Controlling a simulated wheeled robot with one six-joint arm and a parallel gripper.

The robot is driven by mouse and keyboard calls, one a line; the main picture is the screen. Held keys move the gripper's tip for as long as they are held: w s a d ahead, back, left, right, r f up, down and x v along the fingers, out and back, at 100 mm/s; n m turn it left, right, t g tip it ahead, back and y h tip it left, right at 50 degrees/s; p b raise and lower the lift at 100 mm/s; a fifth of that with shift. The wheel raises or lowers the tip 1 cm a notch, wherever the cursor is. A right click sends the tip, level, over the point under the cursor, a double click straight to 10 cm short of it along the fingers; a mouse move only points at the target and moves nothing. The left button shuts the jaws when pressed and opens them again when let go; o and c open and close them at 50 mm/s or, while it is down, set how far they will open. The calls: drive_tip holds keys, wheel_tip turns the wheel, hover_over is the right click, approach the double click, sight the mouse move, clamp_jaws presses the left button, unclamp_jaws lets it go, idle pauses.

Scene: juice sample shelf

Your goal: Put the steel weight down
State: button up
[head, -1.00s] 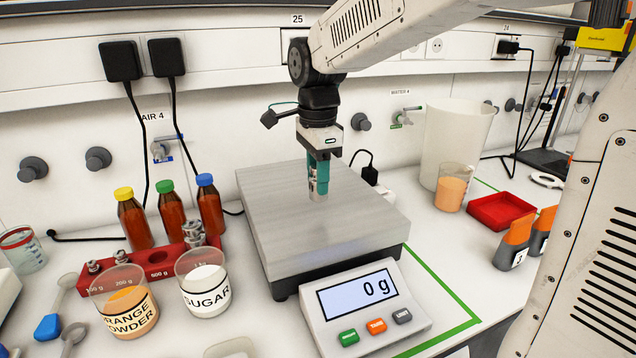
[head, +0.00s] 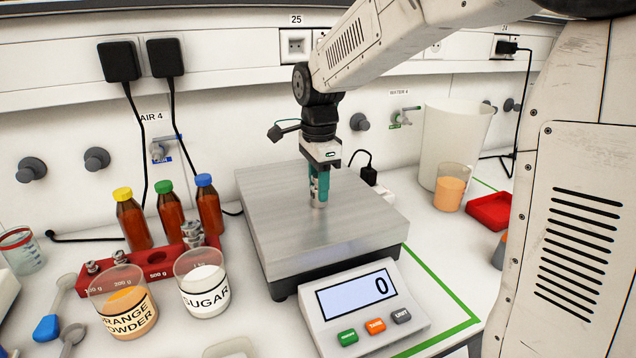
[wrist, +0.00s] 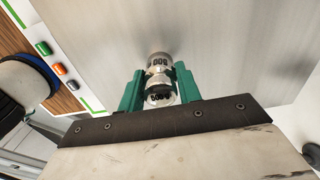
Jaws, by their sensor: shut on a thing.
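The steel weight (head: 319,202) is a small shiny cylinder with a knob, upright over the scale's plate. My gripper (head: 318,182), with green fingers, is shut on it from above. In the wrist view the weight (wrist: 159,62) shows between the tips of my gripper (wrist: 158,80), with printed figures on it. The weight's foot is at or just above the steel plate (head: 285,235); I cannot tell whether it touches. The scale display (head: 358,294) reads 0.
A red weight rack (head: 110,276) with several weights stands left of the scale, near brown bottles, an orange powder beaker (head: 122,303) and a sugar beaker (head: 203,285). A white jug (head: 455,140) and an orange-filled beaker (head: 451,188) stand right. The plate around the weight is clear.

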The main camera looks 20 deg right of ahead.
drive_tip(key=o, duration=1.2)
wheel_tip(320, 180, up, 11)
drive_tip(key=shift+r, duration=0.2)
drive_tip(key=s+d+f+n, duration=0.1)
drive_tip(key=s+f+n, duration=0.2)
drive_tip(key=s+n, duration=0.3)
drive_tip(key=s+d+f+n+t, duration=0.1)
drive_tip(key=s+f+n, duration=0.2)
drive_tip(key=s, duration=1)
drive_tip(key=s+f+n, duration=0.3)
drive_tip(key=s+n, duration=0.6)
drive_tip(key=s, duration=0.1)
drive_tip(key=shift+s+d+f, duration=0.1)
drive_tip(key=shift+d+f, duration=0.25)
drive_tip(key=shift+d, duration=0.05)
